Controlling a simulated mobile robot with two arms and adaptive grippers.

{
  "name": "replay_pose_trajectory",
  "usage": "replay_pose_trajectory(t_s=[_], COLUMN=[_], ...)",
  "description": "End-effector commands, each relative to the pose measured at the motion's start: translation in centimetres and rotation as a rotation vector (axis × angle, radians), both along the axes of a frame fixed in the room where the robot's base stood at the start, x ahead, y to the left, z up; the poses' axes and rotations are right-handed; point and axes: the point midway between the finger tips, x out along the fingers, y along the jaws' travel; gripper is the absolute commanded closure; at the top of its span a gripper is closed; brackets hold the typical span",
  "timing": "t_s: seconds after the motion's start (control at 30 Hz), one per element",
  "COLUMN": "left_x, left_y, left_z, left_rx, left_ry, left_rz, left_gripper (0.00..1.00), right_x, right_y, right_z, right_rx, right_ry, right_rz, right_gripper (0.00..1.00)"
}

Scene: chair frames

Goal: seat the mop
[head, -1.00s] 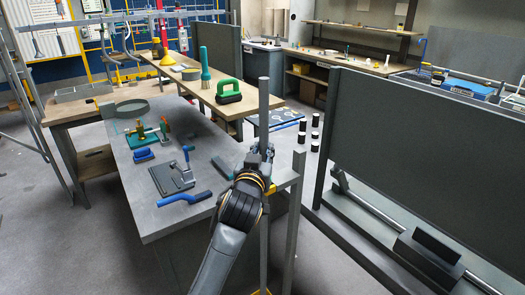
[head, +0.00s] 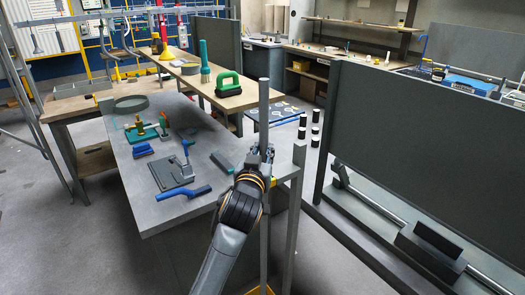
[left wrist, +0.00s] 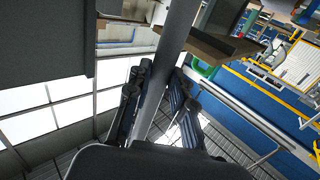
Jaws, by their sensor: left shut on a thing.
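A grey upright pole, which looks like the mop's handle (head: 264,105), stands in the middle of the head view. My left gripper (head: 261,156) is shut around it partway up, at the near right corner of the grey bench. The pole runs down past the bench's edge, and a bit of yellow shows at its foot at the bottom of the picture. What lies below is cut off. In the left wrist view the pole (left wrist: 174,45) passes between the dark fingers (left wrist: 160,80). My right gripper is not in view.
A grey bench (head: 150,205) holds a blue-handled tool (head: 183,192), a dark plate and several small parts. A grey panel (head: 420,150) stands at right. Grey floor is open at left.

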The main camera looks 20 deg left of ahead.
Motion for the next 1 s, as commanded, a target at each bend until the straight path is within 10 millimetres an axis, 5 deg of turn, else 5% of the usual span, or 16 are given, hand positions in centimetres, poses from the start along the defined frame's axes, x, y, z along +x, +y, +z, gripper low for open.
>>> replay_pose_trajectory(t_s=[0.27, 0.3, 0.4, 0.77, 1.0], left_x=[0.0, 0.0, 0.0, -0.2, -3.5], left_y=[0.0, 0.0, 0.0, 0.0, -0.5], left_z=[0.3, 0.3, 0.3, -0.4, -0.2], left_rx=[0.0, 0.0, 0.0, -0.001, -0.003], left_ry=[-0.007, -0.007, -0.005, 0.008, 0.004], left_rz=[-0.001, -0.001, -0.001, 0.0, -0.001], left_gripper=[1.0, 0.72, 0.51, 0.51, 0.51], right_x=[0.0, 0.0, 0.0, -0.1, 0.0], right_y=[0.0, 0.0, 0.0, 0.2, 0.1], right_z=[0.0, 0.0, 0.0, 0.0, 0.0], right_rx=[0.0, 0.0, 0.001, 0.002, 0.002], right_ry=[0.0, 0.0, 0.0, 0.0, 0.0], right_rz=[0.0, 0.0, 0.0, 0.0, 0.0], right_gripper=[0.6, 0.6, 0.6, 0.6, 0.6])
